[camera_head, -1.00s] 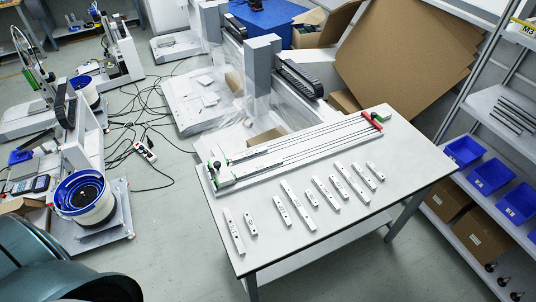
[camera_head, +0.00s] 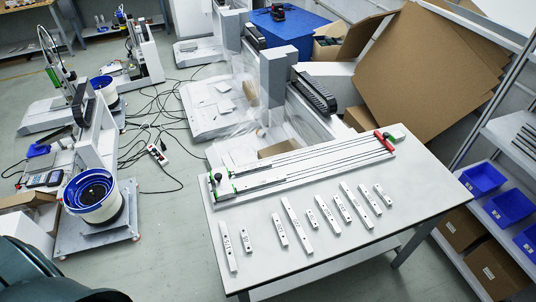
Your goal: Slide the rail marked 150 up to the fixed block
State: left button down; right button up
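Several white rails of different lengths lie in a row on the white table (camera_head: 300,262), among them a long one at the left end (camera_head: 228,246), a long one in the middle (camera_head: 297,226) and a short one at the right end (camera_head: 383,194). Their markings are too small to read, so I cannot tell which is the 150. Behind them lies a long fixture with parallel rods (camera_head: 318,160). It has a dark knob (camera_head: 217,177) at its left end and a red bar (camera_head: 384,141) near its right end. I cannot tell which part is the fixed block. Neither gripper is in view.
The table's front strip is clear. A grey upright machine (camera_head: 275,75) stands behind the table and large cardboard sheets (camera_head: 420,75) lean behind it. Shelves with blue bins (camera_head: 482,180) stand at the right. A blue bowl feeder (camera_head: 93,195) stands on the left.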

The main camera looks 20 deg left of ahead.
aim_at(251, 169)
jog(key=i+l+u, duration=0.25)
jog(key=l+u, duration=0.25)
jog(key=i+l+u, duration=0.25)
jog(key=l, duration=0.2)
jog(key=l+u, duration=0.25)
